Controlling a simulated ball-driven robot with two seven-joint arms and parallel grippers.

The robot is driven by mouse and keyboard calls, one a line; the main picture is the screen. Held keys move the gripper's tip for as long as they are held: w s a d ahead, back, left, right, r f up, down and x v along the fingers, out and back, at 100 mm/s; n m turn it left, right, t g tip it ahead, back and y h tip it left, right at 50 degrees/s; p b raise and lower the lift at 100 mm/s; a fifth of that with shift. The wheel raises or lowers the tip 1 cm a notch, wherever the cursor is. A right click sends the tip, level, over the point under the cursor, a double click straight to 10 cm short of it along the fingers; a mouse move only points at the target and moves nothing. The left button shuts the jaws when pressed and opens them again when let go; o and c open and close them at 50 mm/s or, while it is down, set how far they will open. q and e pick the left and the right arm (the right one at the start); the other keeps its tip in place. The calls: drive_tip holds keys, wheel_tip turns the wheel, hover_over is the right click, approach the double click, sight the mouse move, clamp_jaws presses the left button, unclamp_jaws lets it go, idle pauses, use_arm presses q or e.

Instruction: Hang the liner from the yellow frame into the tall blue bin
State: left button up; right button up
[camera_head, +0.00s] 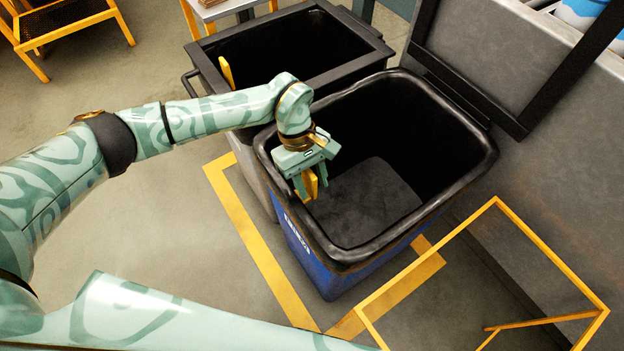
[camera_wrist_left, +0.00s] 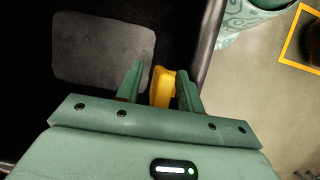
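The tall blue bin (camera_head: 326,267) stands open in the middle of the head view. A black lining (camera_head: 428,110) covers its inner walls and rim; I cannot tell whether this is the liner or the bin's own inside. A grey patch shows at the bottom. The yellow frame (camera_head: 545,247) at lower right is bare, with no liner hanging on it. My left gripper (camera_head: 311,183) is at the bin's left rim, its fingers either side of a yellow tab (camera_wrist_left: 162,88). In the left wrist view, a gap shows between the tab and the left finger. My right gripper is out of view.
A second dark open bin (camera_head: 372,77) with a yellow tab (camera_head: 227,72) stands behind the blue one. A raised grey lid (camera_head: 495,50) and grey panel close off the right. Yellow floor tape (camera_head: 255,245) runs around the bins. Open floor lies at left.

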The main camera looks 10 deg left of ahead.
use_arm(q)
drive_tip(key=p+v, duration=0.3)
drive_tip(key=v, duration=1.3)
drive_tip(key=shift+s, duration=0.15)
